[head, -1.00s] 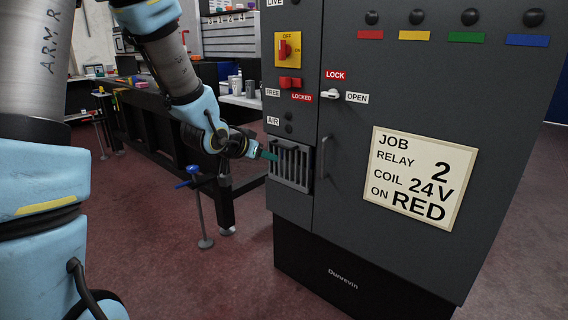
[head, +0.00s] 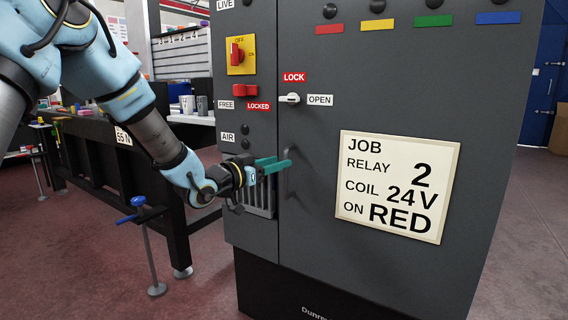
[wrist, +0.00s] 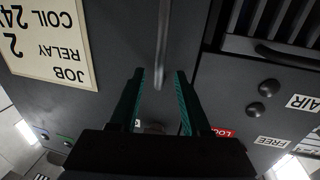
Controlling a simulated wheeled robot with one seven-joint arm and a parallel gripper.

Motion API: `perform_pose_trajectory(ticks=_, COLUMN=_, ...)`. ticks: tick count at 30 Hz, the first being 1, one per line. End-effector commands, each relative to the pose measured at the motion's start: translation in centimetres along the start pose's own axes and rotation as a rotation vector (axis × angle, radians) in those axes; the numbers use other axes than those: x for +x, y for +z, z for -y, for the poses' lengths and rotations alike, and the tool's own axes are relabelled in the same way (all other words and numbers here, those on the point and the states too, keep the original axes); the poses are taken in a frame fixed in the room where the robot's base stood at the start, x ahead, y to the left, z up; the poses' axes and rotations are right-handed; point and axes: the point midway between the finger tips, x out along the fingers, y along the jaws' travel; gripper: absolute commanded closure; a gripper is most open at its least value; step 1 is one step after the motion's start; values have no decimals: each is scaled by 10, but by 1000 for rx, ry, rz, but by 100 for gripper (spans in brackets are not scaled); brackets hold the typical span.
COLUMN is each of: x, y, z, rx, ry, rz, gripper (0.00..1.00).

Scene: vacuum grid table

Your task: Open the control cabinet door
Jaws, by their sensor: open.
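The control cabinet door (head: 390,95) is a dark grey panel that looks closed, its left edge flush with the cabinet (head: 250,215). Its vertical bar handle (head: 287,182) is near that edge. My gripper (head: 281,163) is open and empty, its green fingers at the handle's upper part. In the wrist view the handle (wrist: 162,45) lines up with the gap between the fingers of my gripper (wrist: 160,76). I cannot tell whether they touch it. The white lever (head: 290,98) below the LOCK label lies level, beside the OPEN label.
A red catch (head: 245,91) sits above the FREE and LOCKED labels, below a yellow-backed red switch (head: 238,55). A slotted vent (head: 259,197) is behind my gripper. A blue-handled stand (head: 140,208) and a dark bench (head: 95,165) are to the left. Floor at right is open.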

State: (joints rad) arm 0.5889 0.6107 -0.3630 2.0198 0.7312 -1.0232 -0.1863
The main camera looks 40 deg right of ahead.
Motion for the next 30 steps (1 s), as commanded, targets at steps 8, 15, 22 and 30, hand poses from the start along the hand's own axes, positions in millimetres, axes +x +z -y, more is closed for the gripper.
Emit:
perform_pose_trajectory(ticks=8, x=33, y=0, z=0, rx=-1, ry=0, rz=0, gripper=53)
perform_pose_trajectory(ticks=15, x=38, y=0, z=0, rx=-1, ry=-1, rz=1, gripper=53)
perform_pose_trajectory(ticks=22, x=37, y=0, z=0, rx=-1, ry=-2, rz=1, gripper=65)
perform_pose_trajectory(ticks=30, x=37, y=0, z=0, rx=0, ry=-2, rz=1, gripper=96)
